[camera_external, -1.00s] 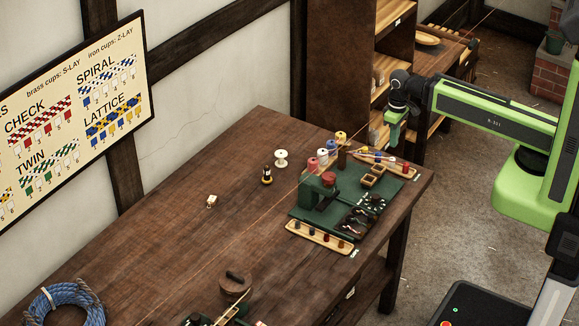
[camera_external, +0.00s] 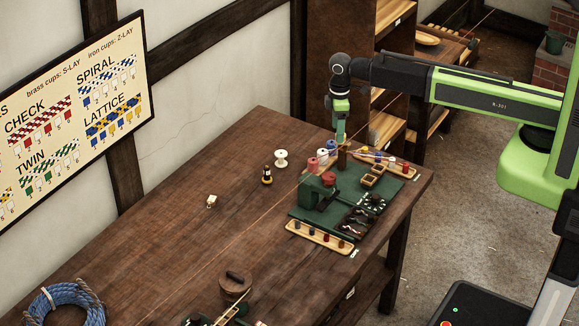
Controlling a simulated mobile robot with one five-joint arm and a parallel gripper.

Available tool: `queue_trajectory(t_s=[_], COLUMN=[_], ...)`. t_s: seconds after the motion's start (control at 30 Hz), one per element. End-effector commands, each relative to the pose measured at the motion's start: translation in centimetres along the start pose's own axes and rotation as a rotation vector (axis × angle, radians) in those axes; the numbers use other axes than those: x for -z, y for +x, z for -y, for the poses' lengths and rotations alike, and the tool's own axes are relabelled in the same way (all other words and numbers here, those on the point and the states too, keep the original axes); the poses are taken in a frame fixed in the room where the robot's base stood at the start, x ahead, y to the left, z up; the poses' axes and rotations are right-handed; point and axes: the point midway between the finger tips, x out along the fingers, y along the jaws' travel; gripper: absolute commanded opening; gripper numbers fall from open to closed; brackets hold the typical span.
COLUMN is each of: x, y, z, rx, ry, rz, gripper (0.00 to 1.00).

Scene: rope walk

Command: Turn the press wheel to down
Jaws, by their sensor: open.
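The press (camera_external: 315,192) is a small dark green block on the green mat (camera_external: 355,183) at the right end of the table. A red round piece on top of it, which looks like the press wheel (camera_external: 328,179), is small in this view; its setting cannot be made out. My gripper (camera_external: 341,138) points down above the far edge of the mat, behind the wheel and apart from it. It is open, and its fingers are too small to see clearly. I see nothing held in it.
Colored spools (camera_external: 314,165) stand beside the press. A wooden rack of pegs (camera_external: 319,237) lies at the mat's near edge and another (camera_external: 385,163) at its far edge. Small wooden boxes (camera_external: 373,175) sit on the mat. The table's middle (camera_external: 190,235) is mostly clear.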

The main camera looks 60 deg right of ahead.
Motion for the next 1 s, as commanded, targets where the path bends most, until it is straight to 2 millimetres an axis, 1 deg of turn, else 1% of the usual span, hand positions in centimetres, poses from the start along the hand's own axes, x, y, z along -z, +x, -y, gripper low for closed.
queue_trajectory(t_s=[0.03, 0.1, 0.13, 0.2, 0.27, 0.47, 0.57, 0.67, 1.0], x=[2.1, 3.1, 3.3, 3.5, 3.6, 3.6, 3.5, 3.5, 3.5], y=[-2.8, -3.7, -3.9, -4.1, -4.0, -3.0, -1.9, -0.1, 7.0], z=[1.9, 4.2, 5.0, 6.0, 6.3, 6.2, 6.2, 6.2, 6.2], rx=[0.000, 0.000, 0.000, 0.000, 0.000, 0.000, 0.000, 0.000, 0.000], ry=[-0.037, -0.072, -0.083, -0.097, -0.102, -0.100, -0.099, -0.099, -0.098], rz=[0.001, 0.001, 0.001, 0.001, 0.001, 0.000, 0.000, 0.000, 0.001], gripper=[0.67, 0.67, 0.67, 0.67, 0.67, 0.67, 0.67, 0.67, 0.67])
